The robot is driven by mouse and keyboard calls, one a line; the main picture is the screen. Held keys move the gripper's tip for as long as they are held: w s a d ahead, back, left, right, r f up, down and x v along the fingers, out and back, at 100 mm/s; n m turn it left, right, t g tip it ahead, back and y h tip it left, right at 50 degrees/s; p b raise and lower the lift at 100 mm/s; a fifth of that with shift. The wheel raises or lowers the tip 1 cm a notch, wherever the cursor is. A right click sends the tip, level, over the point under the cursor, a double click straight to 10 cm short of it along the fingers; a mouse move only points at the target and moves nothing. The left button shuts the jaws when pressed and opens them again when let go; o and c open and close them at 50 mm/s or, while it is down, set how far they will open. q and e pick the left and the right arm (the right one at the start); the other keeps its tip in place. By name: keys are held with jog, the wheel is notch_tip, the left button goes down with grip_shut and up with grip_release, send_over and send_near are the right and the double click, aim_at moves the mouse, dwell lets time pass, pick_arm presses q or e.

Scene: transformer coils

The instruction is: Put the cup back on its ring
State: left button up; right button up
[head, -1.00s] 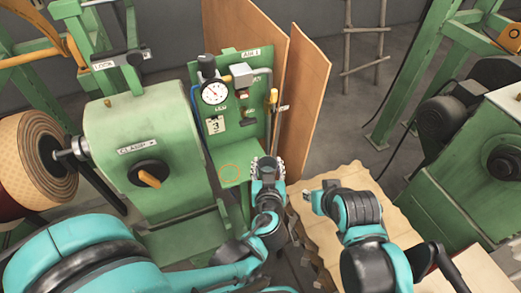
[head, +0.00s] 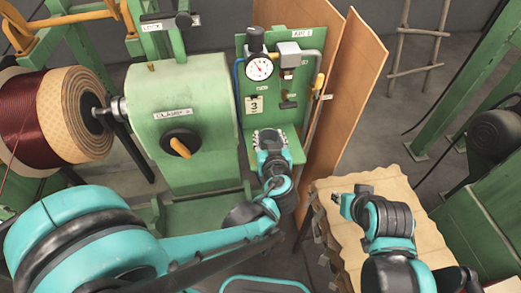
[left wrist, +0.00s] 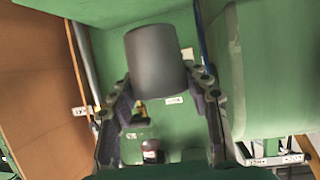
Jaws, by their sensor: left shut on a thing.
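My left gripper (head: 268,138) is over the small green shelf (head: 296,157) below the gauge panel. In the left wrist view my left gripper (left wrist: 160,92) is shut on a dark grey cup (left wrist: 157,60), with a finger on each side of it. The ring on the shelf does not show now, and I cannot tell whether the cup touches the shelf. My right gripper (head: 350,194) is over the cardboard-topped stack; I cannot tell whether it is open.
The green panel (head: 300,48) with a dial gauge (head: 259,68) rises behind the shelf. A green clamp housing (head: 190,85) stands close on the left, with a coil (head: 85,110) beyond it. Brown boards (head: 350,80) stand to the right. The cardboard top (head: 428,235) is at the right.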

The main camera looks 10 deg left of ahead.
pick_arm(q)
jog(key=a+f, duration=0.1)
jog(key=w+a+f, duration=0.1)
jog(key=shift+w+a+b, duration=0.15)
jog(key=shift+a+b, duration=0.2)
jog(key=shift+f+b, duration=1.1)
jog(key=shift+f, duration=0.8)
jog(key=shift+f, duration=0.1)
jog(key=o, duration=1.3)
jog(key=shift+c, duration=0.2)
